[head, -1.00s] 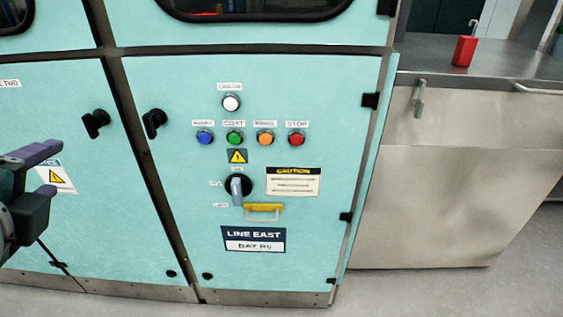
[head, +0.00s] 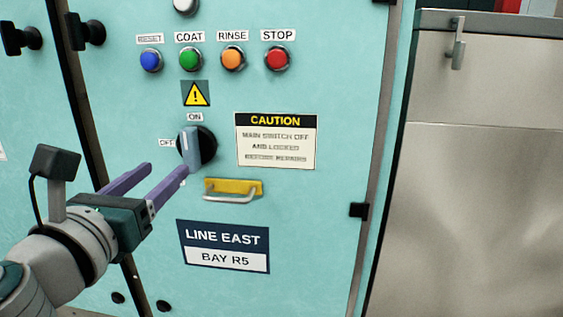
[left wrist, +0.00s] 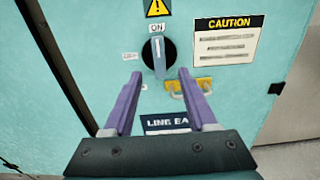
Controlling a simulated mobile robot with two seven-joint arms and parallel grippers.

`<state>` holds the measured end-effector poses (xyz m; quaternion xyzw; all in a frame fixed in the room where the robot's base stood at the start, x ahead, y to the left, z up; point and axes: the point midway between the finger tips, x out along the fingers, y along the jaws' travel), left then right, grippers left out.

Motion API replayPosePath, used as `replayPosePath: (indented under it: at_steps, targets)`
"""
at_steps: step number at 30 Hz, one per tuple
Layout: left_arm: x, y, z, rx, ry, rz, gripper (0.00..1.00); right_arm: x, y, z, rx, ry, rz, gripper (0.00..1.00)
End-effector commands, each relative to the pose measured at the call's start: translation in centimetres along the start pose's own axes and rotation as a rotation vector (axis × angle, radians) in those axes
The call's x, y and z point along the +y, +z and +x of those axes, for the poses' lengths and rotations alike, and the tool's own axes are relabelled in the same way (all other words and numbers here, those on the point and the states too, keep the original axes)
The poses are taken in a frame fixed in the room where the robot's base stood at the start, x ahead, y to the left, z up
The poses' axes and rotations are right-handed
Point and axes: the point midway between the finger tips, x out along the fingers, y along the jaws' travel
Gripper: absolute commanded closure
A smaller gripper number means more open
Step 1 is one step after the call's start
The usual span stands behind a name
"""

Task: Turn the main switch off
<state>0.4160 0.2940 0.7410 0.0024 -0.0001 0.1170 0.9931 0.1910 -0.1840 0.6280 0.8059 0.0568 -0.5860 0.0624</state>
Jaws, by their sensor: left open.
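The main switch is a black round dial with an upright grey-blue handle (head: 191,149) on the turquoise cabinet door. An ON label (head: 194,117) is above it and an OFF label (head: 166,142) to its left. The handle stands vertical, in line with ON. My left gripper (head: 166,168) is open and empty, its purple fingers pointing at the door just lower left of the switch. In the left wrist view the handle (left wrist: 160,56) appears between and beyond the open fingertips (left wrist: 160,74). They look apart from it. My right gripper is not in view.
A yellow bracket with a metal loop (head: 233,188) sticks out just below the switch. Blue, green, orange and red (head: 276,58) buttons sit above. A caution sign (head: 276,141) is to the right. Black door handles (head: 86,31) protrude at upper left.

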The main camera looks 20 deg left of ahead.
Motion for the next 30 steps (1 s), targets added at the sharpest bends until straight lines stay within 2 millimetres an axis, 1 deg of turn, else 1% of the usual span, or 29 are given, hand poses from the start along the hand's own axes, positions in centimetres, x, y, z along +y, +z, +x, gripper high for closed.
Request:
replayPosePath:
  at_steps: [4, 12, 15, 18, 21, 29, 30]
  targets:
    - [0.0, 0.3, 2.1, -0.003, 0.001, -0.001, 0.43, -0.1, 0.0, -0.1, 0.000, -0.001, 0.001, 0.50]
    - [0.0, 0.1, 6.9, -0.002, 0.002, -0.004, 0.43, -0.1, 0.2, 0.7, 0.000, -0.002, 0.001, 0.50]
    - [0.0, 0.1, 8.2, -0.002, 0.001, -0.005, 0.43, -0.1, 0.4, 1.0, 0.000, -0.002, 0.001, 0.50]
    - [0.0, 0.1, 9.0, -0.001, 0.001, -0.005, 0.43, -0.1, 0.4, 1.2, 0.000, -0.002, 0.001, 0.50]
    - [0.0, 0.2, 9.3, -0.001, 0.001, -0.005, 0.43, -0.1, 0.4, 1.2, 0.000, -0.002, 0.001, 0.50]
    - [0.0, 0.2, 9.4, 0.000, 0.001, -0.005, 0.43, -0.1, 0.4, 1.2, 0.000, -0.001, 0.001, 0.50]
    - [0.0, 0.2, 9.4, 0.000, 0.001, -0.005, 0.47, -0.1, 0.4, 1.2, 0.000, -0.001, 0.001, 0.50]
